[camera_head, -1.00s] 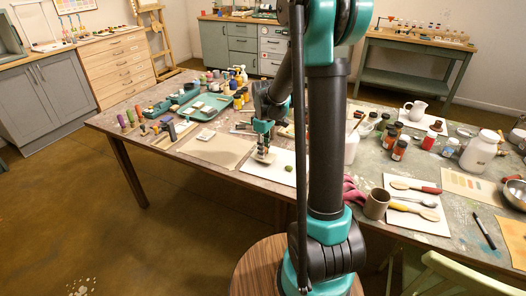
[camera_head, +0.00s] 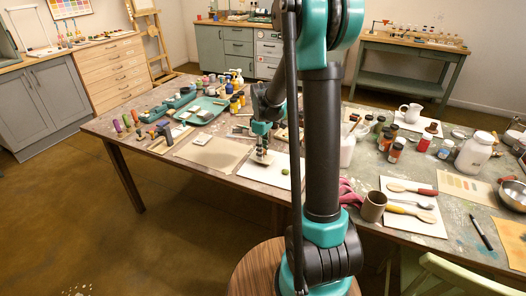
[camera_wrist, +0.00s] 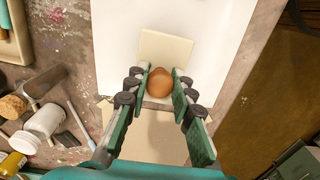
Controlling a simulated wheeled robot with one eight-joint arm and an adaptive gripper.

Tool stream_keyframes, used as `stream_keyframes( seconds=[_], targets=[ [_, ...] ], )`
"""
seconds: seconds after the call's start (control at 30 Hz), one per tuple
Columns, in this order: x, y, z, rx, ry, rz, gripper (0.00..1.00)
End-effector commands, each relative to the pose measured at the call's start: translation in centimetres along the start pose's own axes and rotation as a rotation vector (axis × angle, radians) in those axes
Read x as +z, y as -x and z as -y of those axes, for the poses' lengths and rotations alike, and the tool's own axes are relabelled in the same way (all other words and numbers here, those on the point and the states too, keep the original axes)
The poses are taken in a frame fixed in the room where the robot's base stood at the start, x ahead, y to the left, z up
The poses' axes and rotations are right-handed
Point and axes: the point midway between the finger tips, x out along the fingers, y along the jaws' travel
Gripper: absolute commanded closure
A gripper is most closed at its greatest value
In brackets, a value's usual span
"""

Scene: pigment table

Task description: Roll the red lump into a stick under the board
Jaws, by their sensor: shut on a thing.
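My gripper (camera_wrist: 161,88) is shut on a round brown knob (camera_wrist: 161,82), with one finger on each side. In the head view my gripper (camera_head: 262,147) points down at the board (camera_head: 262,158) on the left part of the white sheet. I see no red lump in either current view; I cannot tell whether it is under the board. A small green lump (camera_head: 285,171) sits on the sheet, right of the board.
A tan sheet (camera_head: 211,153) with a small pale block lies left of the white sheet. A teal tray (camera_head: 203,110) and several jars stand behind it. In the wrist view a white jar (camera_wrist: 43,119) is at the left. Pink gloves (camera_head: 350,193) and a mug (camera_head: 373,206) are to the right.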

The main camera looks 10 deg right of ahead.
Motion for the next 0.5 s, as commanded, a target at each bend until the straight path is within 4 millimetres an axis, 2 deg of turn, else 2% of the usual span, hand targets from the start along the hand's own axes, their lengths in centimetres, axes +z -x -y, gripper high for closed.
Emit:
stream_keyframes(
  seconds=[0.5],
  targets=[
    [0.0, -0.1, 1.8, 0.000, 0.001, 0.000, 0.95]
  ],
)
